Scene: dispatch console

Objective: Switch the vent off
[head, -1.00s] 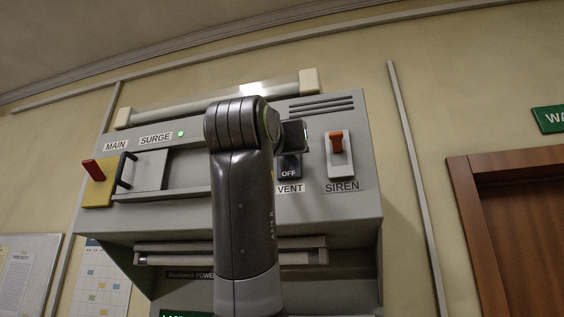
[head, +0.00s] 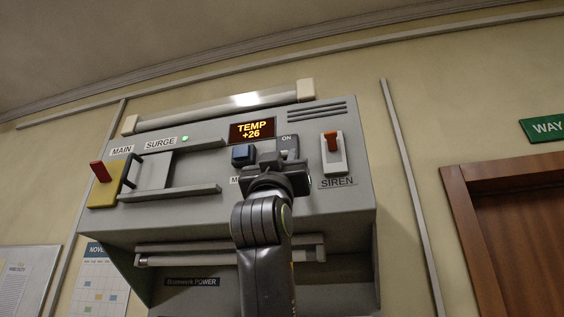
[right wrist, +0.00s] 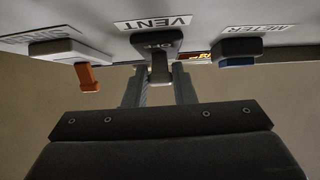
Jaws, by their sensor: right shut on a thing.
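The vent switch is a dark block on the grey console, with its ON mark (head: 287,139) showing at the top in the head view. In the right wrist view its plate with the OFF mark (right wrist: 152,43) sits beside the VENT label (right wrist: 152,22). My right gripper (head: 277,168) is in front of the lower part of the switch and hides the OFF mark and label there. In the right wrist view its fingers are closed around the switch's short dark lever (right wrist: 160,70). The lever's exact tilt is hard to tell. My left gripper is out of view.
To the right is the siren switch (head: 333,155) with an orange lever. To the left is a blue meter button (head: 243,154) under a TEMP +26 display (head: 252,130). A yellow main switch (head: 108,182) with a red handle and a rail (head: 170,193) lie further left.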

